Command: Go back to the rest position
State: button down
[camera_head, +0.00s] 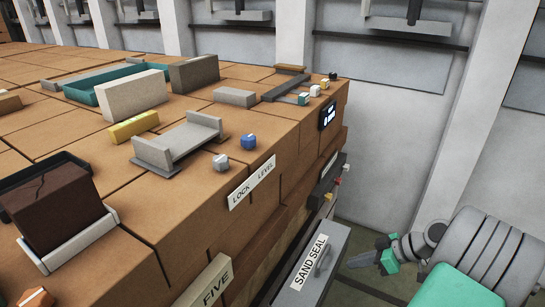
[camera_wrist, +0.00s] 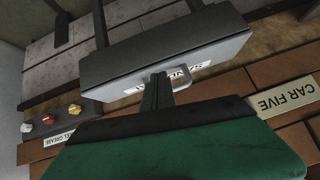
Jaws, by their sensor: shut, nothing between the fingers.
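My gripper (camera_head: 352,263) is at the lower right in the head view, shut and empty, with its dark fingers pointing left. It is to the right of the grey box labelled SAND SEAL (camera_head: 335,240), and a gap shows between them. In the wrist view my gripper's shut fingers (camera_wrist: 158,80) overlap the lower edge of the grey box (camera_wrist: 130,60), beside its handle (camera_wrist: 184,84). Whether they touch it cannot be told there.
A brick-topped bench (camera_head: 190,210) fills the left, bearing a green tray (camera_head: 75,93), a yellow block (camera_head: 134,126), a grey cradle (camera_head: 178,143) and a dark brick (camera_head: 55,203). Small knobs (camera_head: 315,90) line its far right corner. Floor (camera_head: 375,275) shows right of the bench.

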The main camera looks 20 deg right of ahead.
jog(key=w+a+r+m+g+h+p, duration=0.1)
jog(key=a+r+m+g+h+p, duration=0.15)
jog(key=a+r, duration=0.5)
jog(key=w+a+r+m+g+h+p, duration=0.1)
jog(key=w+a+r+p, duration=0.15)
jog(key=a+r, duration=0.45)
jog(key=s+a+r+m+h+p, duration=0.3)
jog(key=s+a+r+m+p, duration=0.1)
jog(key=s+a, duration=0.5)
notch_tip(320, 180, up, 3)
jog(key=shift+a+f+t+p, duration=0.2)
jog(key=shift+t+p, duration=0.15)
jog(key=shift+p, duration=0.3)
jog(key=shift+h, duration=0.25)
